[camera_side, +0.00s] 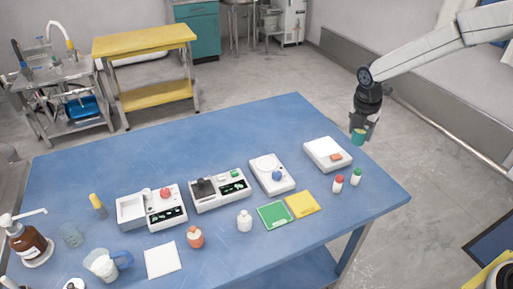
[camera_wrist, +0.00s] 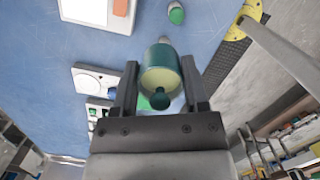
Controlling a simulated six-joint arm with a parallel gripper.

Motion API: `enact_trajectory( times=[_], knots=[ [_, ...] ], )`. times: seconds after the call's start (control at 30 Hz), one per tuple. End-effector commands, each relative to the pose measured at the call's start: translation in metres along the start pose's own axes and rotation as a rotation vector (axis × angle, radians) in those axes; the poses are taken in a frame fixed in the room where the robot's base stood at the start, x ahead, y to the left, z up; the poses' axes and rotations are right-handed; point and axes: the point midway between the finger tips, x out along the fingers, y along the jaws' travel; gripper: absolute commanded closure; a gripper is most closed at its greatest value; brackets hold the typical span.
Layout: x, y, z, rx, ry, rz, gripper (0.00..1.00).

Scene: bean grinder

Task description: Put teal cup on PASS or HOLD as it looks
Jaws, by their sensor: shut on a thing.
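The teal cup (camera_side: 358,136) is held up in the air at the far right edge of the table. My gripper (camera_side: 365,126) is shut on it. In the wrist view the teal cup (camera_wrist: 161,58) sits between the two fingers, with an olive round face and a dark teal knob towards me. Its contents cannot be made out. A green card (camera_side: 274,214) and a yellow card (camera_side: 302,204) lie side by side on the table, left of and nearer than the cup. No PASS or HOLD lettering is legible on them.
A white device with an orange part (camera_side: 327,154) stands closest to the cup. A red-capped bottle (camera_side: 338,183) and a green-capped bottle (camera_side: 355,176) stand right of the cards. A white scale-like device (camera_side: 271,173) is behind the cards. A white bottle (camera_side: 244,221) stands left of them.

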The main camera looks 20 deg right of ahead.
Motion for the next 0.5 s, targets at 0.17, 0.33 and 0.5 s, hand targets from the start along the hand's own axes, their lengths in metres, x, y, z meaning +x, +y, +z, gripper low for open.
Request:
enact_trajectory(
  times=[0.17, 0.33, 0.5],
  knots=[
    [0.000, 0.000, 0.000, 0.001, 0.000, 0.000, 1.00],
    [-0.001, -0.001, -0.008, 0.012, 0.001, -0.001, 1.00],
    [-0.002, -0.005, -0.032, 0.048, 0.005, -0.007, 1.00]
  ],
)
